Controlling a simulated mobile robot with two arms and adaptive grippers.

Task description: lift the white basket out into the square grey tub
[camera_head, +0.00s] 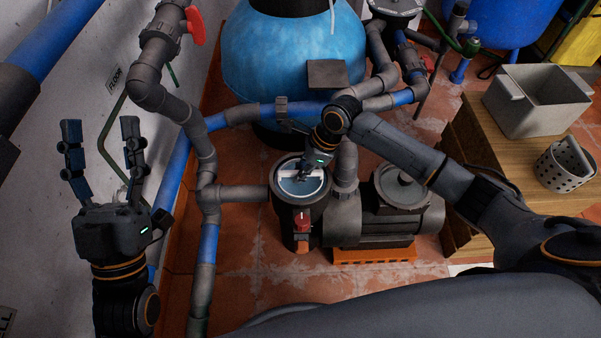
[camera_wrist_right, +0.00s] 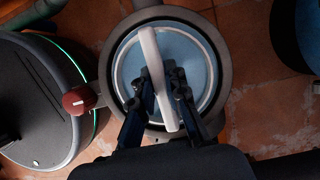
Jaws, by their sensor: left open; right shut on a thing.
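The white basket (camera_head: 287,187) sits inside the round dark pump housing (camera_head: 275,205), its rim showing around blue water. In the right wrist view its white handle (camera_wrist_right: 150,50) arches across the opening and its pale rim (camera_wrist_right: 121,60) lies within the housing's grey ring. My right gripper (camera_head: 304,174) reaches down into the opening and is shut on the handle; in the wrist view its fingers (camera_wrist_right: 160,88) are on either side of the handle. The square grey tub (camera_head: 535,105) stands on the wooden table at right, seemingly empty. My left gripper (camera_head: 102,165) is open and empty at far left, fingers up.
A grey perforated basket (camera_head: 562,168) stands on the wooden table (camera_head: 480,130) in front of the tub. The pump motor (camera_head: 395,205) lies between housing and table. A large blue tank (camera_head: 290,50) and pipes stand behind.

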